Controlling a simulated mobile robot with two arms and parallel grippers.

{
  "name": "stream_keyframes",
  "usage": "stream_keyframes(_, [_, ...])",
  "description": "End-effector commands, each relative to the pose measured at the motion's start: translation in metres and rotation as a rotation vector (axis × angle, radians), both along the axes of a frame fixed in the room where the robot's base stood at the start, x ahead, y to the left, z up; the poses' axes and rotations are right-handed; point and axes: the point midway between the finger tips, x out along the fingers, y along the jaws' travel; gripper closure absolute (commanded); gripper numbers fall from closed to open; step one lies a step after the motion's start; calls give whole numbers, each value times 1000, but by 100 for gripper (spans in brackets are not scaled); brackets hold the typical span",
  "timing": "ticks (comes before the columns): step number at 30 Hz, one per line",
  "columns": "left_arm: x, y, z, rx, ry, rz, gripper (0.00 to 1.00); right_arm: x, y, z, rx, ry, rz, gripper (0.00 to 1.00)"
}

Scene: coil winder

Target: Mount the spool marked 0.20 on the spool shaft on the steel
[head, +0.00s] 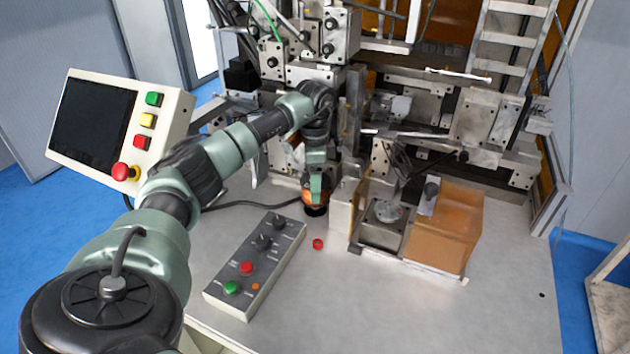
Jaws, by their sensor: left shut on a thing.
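My left gripper (316,184) is in the middle of the head view, low over the steel table in front of the machine, pointing down. It is shut on a copper-coloured spool (312,198) with a dark lower flange (316,211). The gripper covers much of the spool, and no marking can be read, so I cannot tell whether it is the 0.20 one. I cannot tell whether the flange touches the table. I cannot make out the spool shaft. My right gripper is not in view.
The coil winder (300,60) fills the back. A screen panel (110,128) stands left. The front right table (470,315) is clear.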

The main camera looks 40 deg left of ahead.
Motion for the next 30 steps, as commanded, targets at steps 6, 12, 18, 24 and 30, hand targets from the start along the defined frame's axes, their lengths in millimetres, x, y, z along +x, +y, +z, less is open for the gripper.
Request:
stream_keyframes(6, [0,0,-6,0,-1,0,100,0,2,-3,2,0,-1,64])
stream_keyframes(12, [0,0,-12,-1,-1,0,100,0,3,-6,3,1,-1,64])
stream_keyframes(18, [0,0,-17,-1,-1,0,100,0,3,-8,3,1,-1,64])
stream_keyframes(24, [0,0,-23,0,-1,0,100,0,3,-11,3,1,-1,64])
stream_keyframes(30, [0,0,-29,0,-1,0,100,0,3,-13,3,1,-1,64])
